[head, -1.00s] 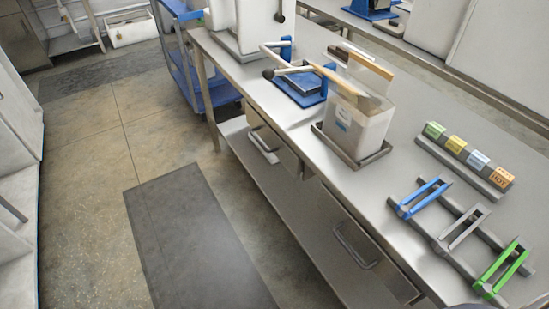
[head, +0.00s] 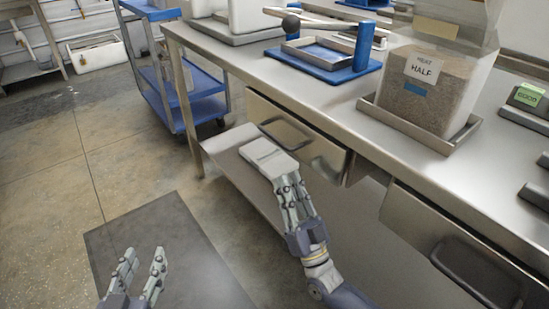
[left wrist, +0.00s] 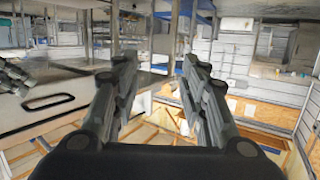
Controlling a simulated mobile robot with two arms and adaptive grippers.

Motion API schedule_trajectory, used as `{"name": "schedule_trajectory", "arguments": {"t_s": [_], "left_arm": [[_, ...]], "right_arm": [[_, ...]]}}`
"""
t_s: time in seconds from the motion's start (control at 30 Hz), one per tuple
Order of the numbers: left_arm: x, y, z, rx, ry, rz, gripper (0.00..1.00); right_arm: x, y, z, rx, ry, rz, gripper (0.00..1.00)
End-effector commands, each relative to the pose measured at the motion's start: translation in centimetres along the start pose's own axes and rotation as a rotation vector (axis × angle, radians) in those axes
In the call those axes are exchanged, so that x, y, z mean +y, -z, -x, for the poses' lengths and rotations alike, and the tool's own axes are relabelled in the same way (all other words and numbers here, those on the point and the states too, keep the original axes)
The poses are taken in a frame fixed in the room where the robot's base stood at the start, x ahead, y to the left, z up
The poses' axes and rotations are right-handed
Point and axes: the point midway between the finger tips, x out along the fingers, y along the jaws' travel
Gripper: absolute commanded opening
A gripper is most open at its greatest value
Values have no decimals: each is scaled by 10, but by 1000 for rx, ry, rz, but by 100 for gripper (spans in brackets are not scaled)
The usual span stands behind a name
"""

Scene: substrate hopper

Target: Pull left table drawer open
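The left table drawer (head: 297,149) is under the tabletop, with a rounded loop handle (head: 286,132) on its front. I cannot tell whether it stands slightly out. My left gripper (head: 139,262) is open and empty over the floor, low at the left and well apart from the drawer. In the left wrist view its two fingers (left wrist: 158,88) stand wide apart with nothing between them. My right gripper (head: 282,180) is in front of the drawer, below the handle, and appears shut on a pale flat block (head: 268,157). The contact is partly hidden.
A second drawer (head: 455,250) with a dark handle is at the right. On the tabletop stand a substrate container (head: 428,90) marked HALF in a metal tray and a blue-based press (head: 320,70). A blue cart (head: 195,105) stands beyond the table. Floor at the left is clear.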

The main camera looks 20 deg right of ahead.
Motion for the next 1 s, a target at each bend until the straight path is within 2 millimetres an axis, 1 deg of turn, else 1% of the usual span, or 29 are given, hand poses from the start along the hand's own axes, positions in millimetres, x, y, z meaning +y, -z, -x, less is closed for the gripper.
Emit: {"name": "schedule_trajectory", "arguments": {"t_s": [0.07, 0.13, 0.27, 0.5, 0.6, 0.7, 0.83, 1.0], "left_arm": [[0, 6, 4, 24, 0, 0, 40], [0, 12, 6, 35, 0, 0, 40], [0, 16, 7, 46, -1, 0, 40], [2, 23, 6, 86, -3, 0, 40], [2, 28, 6, 107, -5, 1, 40], [3, 31, 6, 125, -6, 1, 40], [3, 34, 6, 141, -7, 1, 40], [3, 35, 6, 145, -7, 1, 40]], "right_arm": [[-1, 6, -1, 36, 2, -12, 18], [-2, 11, -6, 51, 3, -16, 18], [-2, 14, -22, 56, 3, -16, 18], [-2, 15, -68, 55, 3, -15, 18], [-2, 16, -85, 54, 3, -17, 18], [-2, 16, -98, 52, 3, -15, 18], [-2, 16, -108, 49, 3, -16, 18], [-2, 16, -111, 49, 3, -15, 18]]}}
